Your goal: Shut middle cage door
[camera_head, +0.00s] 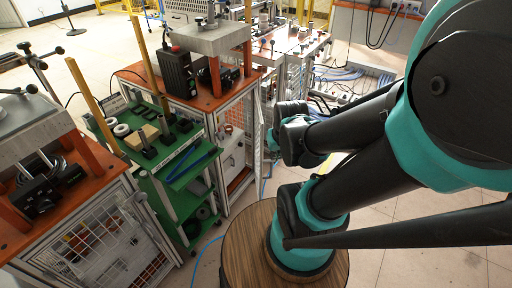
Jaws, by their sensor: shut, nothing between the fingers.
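The middle cage stands under an orange-topped bench (150,82). Its front frame (240,181) shows beside the green cart. A narrow mesh panel (258,140), which looks like its door, stands out from the front at an angle, seen almost edge-on, so it appears open. My teal and black arm fills the right side, and its far joint (290,138) is just right of this panel with a visible gap. My gripper's fingers cannot be made out; they are hidden behind the arm or too small to tell.
A green cart (150,175) with small parts stands left of the middle cage. Another mesh-fronted cage (95,240) is at the lower left. A bench with equipment (290,45) and an open tray of cables (345,80) lie behind. A blue hose crosses the tiled floor.

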